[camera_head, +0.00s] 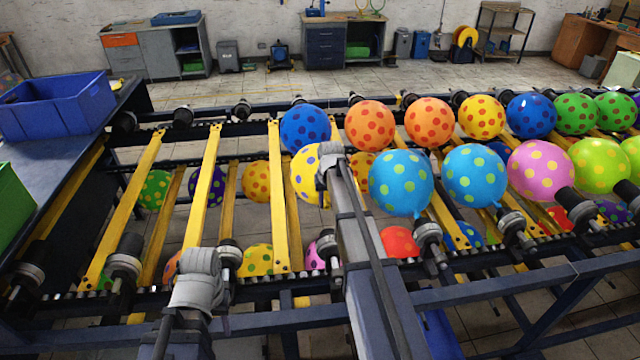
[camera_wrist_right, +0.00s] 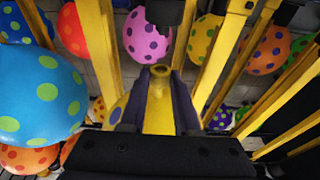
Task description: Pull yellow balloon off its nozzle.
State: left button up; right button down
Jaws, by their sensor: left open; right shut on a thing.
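The yellow balloon (camera_head: 304,178) with blue dots is partly hidden behind my right gripper (camera_head: 331,160) in the head view. In the right wrist view, the right gripper's jaws (camera_wrist_right: 156,112) are shut on the yellow balloon (camera_wrist_right: 158,118), one jaw on each side. Its narrow neck points up in that view, and its mouth appears clear of the dark nozzle (camera_wrist_right: 165,11) above it. My left gripper (camera_head: 199,265) is open and empty over the rack's near rail at the lower left; its fingers are hard to make out.
Blue balloons (camera_head: 401,182) and a pink one (camera_head: 541,171) sit on the near row to the right. A blue balloon (camera_head: 305,128) and orange ones (camera_head: 370,126) sit on the far row. Yellow bars (camera_head: 203,187) span the rack. A blue bin (camera_head: 58,105) stands on the left table.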

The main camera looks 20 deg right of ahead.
jog(key=shift+r+p, duration=3.65)
jog(key=shift+r, duration=0.35)
